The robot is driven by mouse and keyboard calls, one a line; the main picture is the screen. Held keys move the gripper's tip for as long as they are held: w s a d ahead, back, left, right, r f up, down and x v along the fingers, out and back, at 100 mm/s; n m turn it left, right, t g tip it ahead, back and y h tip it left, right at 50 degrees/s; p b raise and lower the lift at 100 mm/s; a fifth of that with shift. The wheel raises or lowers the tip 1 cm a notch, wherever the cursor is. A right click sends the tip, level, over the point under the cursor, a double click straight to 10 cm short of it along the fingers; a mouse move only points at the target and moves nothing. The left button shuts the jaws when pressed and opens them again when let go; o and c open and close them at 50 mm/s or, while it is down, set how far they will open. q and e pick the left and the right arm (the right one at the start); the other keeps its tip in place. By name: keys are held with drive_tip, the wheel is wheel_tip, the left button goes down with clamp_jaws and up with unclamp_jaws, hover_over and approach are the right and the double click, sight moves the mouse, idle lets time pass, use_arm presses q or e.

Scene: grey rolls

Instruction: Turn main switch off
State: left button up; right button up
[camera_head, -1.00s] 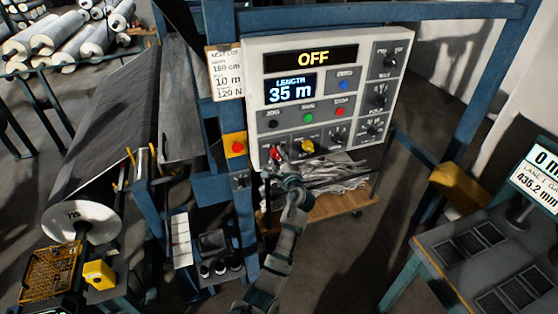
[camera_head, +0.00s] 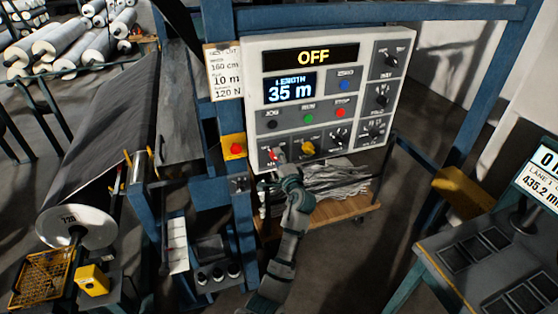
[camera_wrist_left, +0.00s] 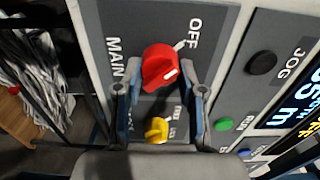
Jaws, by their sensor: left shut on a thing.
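The control panel (camera_head: 320,85) reads OFF on its top display and LENGTH 35 m on the blue one. The red main switch (camera_wrist_left: 159,67) sits on its lower left plate, labelled MAIN and OFF; its white mark points toward the OFF label. In the head view the switch (camera_head: 273,153) is partly hidden by my left gripper (camera_head: 278,165). In the left wrist view my left gripper (camera_wrist_left: 163,92) has its two fingers on either side of the red knob and is shut on it. My right gripper is not in view.
A yellow knob (camera_head: 308,148) is right of the main switch, and a yellow box with a red button (camera_head: 235,149) is left of the panel. Black, green, red and blue buttons are above. A wooden cart with grey scrap (camera_head: 330,208) stands below.

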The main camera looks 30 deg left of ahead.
use_arm(q)
drive_tip(key=shift+f, duration=0.3)
drive_tip(key=o, duration=1.2)
drive_tip(key=shift+c, duration=0.2)
drive_tip(key=shift+r, duration=0.1)
drive_tip(key=shift+s, duration=0.1)
drive_tip(key=v, duration=1.2)
